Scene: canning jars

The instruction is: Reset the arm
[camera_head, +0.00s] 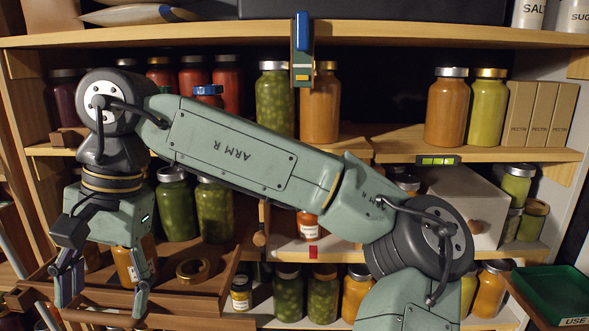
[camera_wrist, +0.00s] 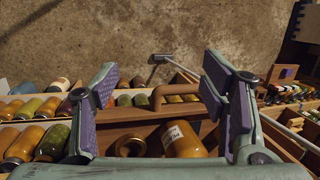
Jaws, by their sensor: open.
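My arm reaches across the shelves in the head view, and my gripper (camera_head: 104,298) points down at the lower left. Its fingers are spread apart with nothing held. In the wrist view my gripper (camera_wrist: 160,95) is also wide open. An orange jar (camera_head: 124,266) stands partly hidden behind the fingers in the head view. In the wrist view an orange jar (camera_wrist: 182,138) with a white label shows in the space between the finger bases, apart from the pads.
A wooden tray (camera_head: 215,290) at the lower left bears a lid ring (camera_head: 194,268). Green jars (camera_head: 176,205) stand close to the gripper's right. Jars crowd the shelves, including the upper shelf (camera_head: 480,154). A green bin (camera_head: 555,290) stands at the lower right.

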